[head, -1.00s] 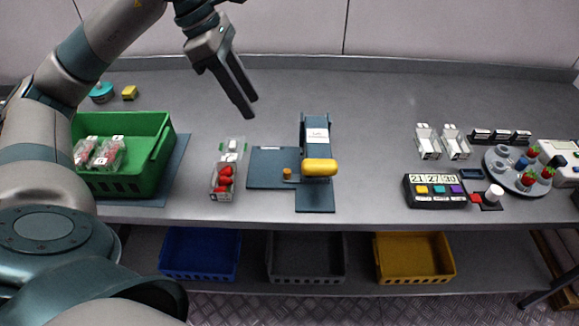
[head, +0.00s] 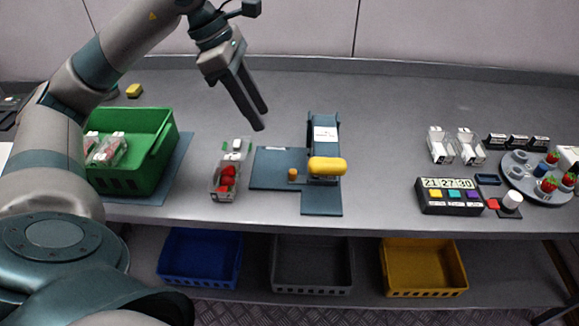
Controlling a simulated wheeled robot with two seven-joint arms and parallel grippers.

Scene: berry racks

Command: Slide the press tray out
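The press (head: 324,158) stands near the middle of the bench, a blue-grey frame with a white label and a thick yellow handle bar (head: 327,165). A flat blue-grey plate (head: 268,168) extends left from it and carries a small orange knob (head: 292,174); it looks like the press tray. I cannot see how far it reaches under the press. My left gripper (head: 262,120) hangs above the bench, behind and left of the press, fingers pointing down, apart and empty. It touches nothing. My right gripper is out of view.
A green crate (head: 160,158) with punnets is further left. A button box (head: 450,197) and a round berry rack (head: 525,185) stand right.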

